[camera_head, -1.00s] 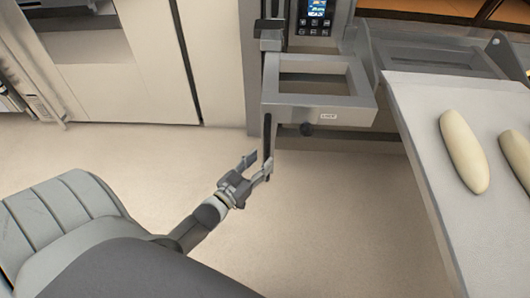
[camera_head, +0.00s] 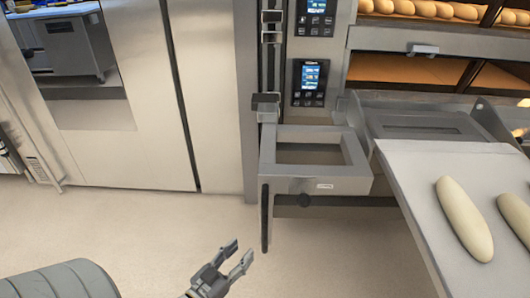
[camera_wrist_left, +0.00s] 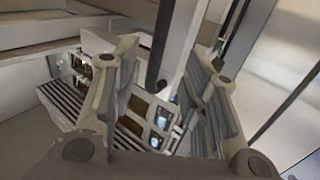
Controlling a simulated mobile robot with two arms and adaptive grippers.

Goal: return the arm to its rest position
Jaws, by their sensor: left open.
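My left gripper (camera_head: 237,254) is low in the middle of the head view, above the floor. Its two fingers are spread apart with nothing between them. It is apart from the grey frame of the oven loader (camera_head: 316,187), which is above and to its right. In the left wrist view the open fingers (camera_wrist_left: 165,75) show close up, with oven fronts and control panels blurred behind them. My right gripper is not in view.
A loading board (camera_head: 415,200) with long pale dough pieces (camera_head: 464,220) extends on the right. Deck ovens with control panels (camera_head: 309,82) and baked loaves (camera_head: 452,11) stand behind. Tall pale cabinet doors (camera_head: 135,150) are at the left. The floor (camera_head: 150,235) around the gripper is clear.

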